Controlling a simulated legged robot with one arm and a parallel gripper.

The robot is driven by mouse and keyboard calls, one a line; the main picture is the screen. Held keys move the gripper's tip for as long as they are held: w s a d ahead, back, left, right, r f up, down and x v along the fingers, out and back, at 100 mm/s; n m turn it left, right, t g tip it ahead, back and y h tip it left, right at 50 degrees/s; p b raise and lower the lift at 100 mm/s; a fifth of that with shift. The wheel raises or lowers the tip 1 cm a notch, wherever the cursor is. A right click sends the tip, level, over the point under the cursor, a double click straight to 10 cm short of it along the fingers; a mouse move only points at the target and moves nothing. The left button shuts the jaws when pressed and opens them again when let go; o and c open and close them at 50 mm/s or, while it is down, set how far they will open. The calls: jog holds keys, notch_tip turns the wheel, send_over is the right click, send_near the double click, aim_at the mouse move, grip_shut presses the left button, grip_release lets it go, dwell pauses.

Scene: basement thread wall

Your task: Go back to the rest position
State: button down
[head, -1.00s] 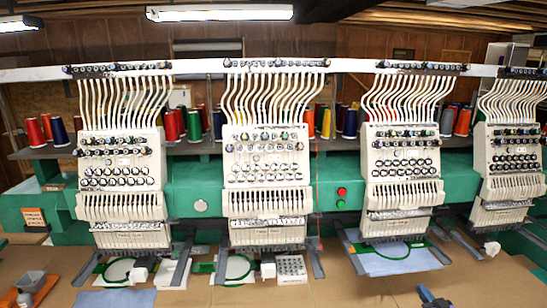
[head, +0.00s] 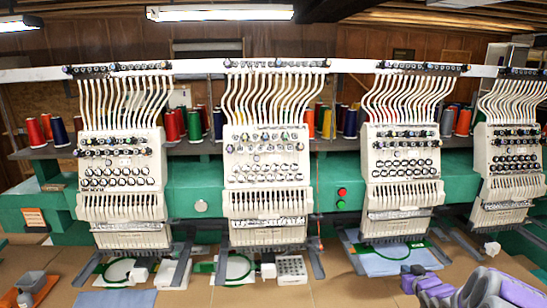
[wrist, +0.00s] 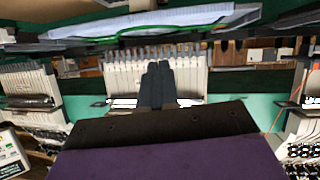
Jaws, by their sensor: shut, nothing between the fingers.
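My gripper (wrist: 157,68) shows in the wrist view, with its two dark fingers side by side and touching. Nothing is held between them. The fingers point toward a white embroidery machine head (wrist: 190,72), which appears upside down in this view. I cannot tell the distance between them. In the head view, purple and grey parts of my arm are at the lower right, in front of the brown table. The fingertips cannot be made out clearly there.
Several embroidery heads (head: 266,160) hang along a green beam (head: 342,172). Thread cones (head: 172,125) stand behind them. Below are green hoops, pale blue cloth (head: 388,262), a white block with holes (head: 291,270) and an orange and grey item (head: 37,285). The brown table (head: 335,290) has bare room at front centre.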

jog(key=s+a+r+g, duration=0.4)
jog(key=s+a, duration=0.4)
jog(key=s, duration=0.1)
jog(key=s+a+r+g, duration=0.4)
jog(key=s+a, duration=0.3)
jog(key=s, duration=0.2)
jog(key=s+a+r+g, duration=0.1)
jog(key=s+a+g, duration=0.2)
jog(key=s+a, duration=0.4)
jog(key=s+a+r+g+y, duration=0.1)
jog(key=s+a+g, duration=0.3)
jog(key=s, duration=2.2)
jog(key=a, duration=0.3)
jog(key=shift+s+a+r, duration=0.2)
jog(key=shift+r, duration=0.1)
jog(key=shift+d, duration=0.1)
